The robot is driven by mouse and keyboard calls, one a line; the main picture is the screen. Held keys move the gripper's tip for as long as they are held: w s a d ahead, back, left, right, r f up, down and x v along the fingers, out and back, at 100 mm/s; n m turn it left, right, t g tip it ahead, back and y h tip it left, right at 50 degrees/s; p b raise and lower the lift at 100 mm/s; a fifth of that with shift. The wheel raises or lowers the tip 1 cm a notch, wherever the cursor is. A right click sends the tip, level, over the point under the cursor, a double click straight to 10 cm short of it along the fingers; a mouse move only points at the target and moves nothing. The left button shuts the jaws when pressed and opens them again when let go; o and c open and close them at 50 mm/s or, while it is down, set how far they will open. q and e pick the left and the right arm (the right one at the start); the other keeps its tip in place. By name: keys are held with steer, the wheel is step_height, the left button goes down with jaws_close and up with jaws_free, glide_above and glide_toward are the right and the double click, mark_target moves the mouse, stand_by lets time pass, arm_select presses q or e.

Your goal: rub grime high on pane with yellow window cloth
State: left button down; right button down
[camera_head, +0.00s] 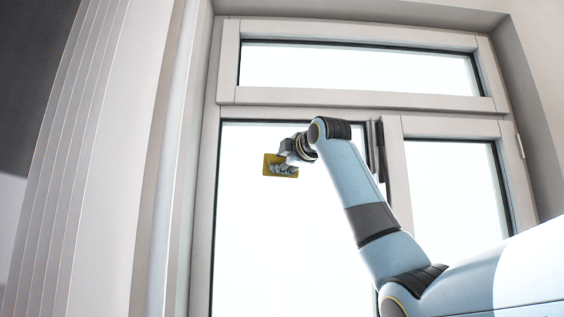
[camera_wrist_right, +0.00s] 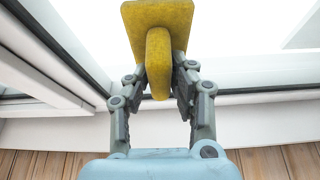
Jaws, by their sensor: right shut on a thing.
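The yellow window cloth (camera_head: 270,166) looks like a flat pad with a ridge on its back. My right gripper (camera_head: 284,169) is shut on that ridge and holds the pad against or just in front of the large left pane (camera_head: 265,240), near its upper left part; I cannot tell whether it touches. In the right wrist view the yellow cloth (camera_wrist_right: 158,22) sits between the fingers of the right gripper (camera_wrist_right: 159,80). No grime can be made out on the bright pane; the cloth and gripper hide part of it. My left gripper is not in view.
A pale window frame (camera_head: 205,200) surrounds the panes, with an upper pane (camera_head: 350,68) above and a narrower right pane (camera_head: 450,185). A dark handle (camera_head: 380,150) is on the middle post, close to my right arm. A pale curtain (camera_head: 85,150) hangs at the left.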

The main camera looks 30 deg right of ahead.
steer(key=shift+s+a+f, duration=0.1)
steer(key=shift+s+a, duration=0.15)
steer(key=shift+s, duration=0.15)
steer(key=s+a, duration=0.1)
steer(key=s, duration=0.1)
steer(key=shift+s+a, duration=0.65)
steer(key=shift+s, duration=0.25)
steer(key=s, duration=0.1)
steer(key=s+a, duration=0.1)
steer(key=shift+s+a, duration=0.3)
